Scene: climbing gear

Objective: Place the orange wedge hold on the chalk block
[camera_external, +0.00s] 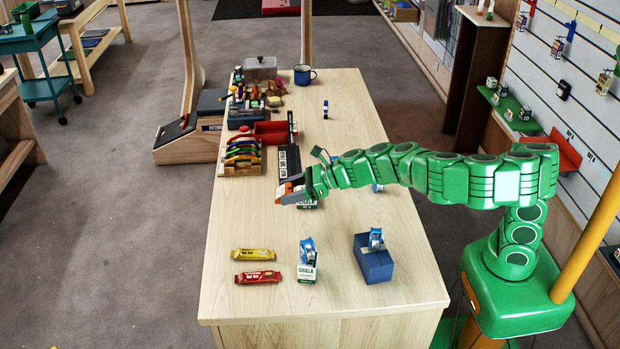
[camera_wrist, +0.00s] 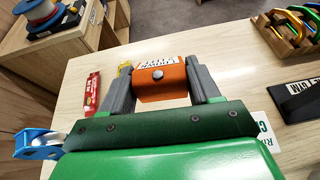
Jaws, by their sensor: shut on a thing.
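My gripper (camera_external: 287,190) is shut on the orange wedge hold (camera_wrist: 162,82), which sits between its two grey fingers in the wrist view. In the external view the orange hold (camera_external: 284,188) is small and partly hidden by the fingers. A white and green chalk block (camera_external: 308,205) stands on the table just beside and below the gripper, partly covered by it. A second chalk block (camera_external: 307,273) stands nearer the front with a blue device on top. I cannot tell whether the hold touches anything below.
A yellow bar (camera_external: 253,254) and a red bar (camera_external: 258,277) lie at the front left of the table. A dark blue box (camera_external: 374,262) with a blue device stands at front right. A rack of coloured carabiners (camera_external: 243,155) and a red tray (camera_external: 272,132) are farther back.

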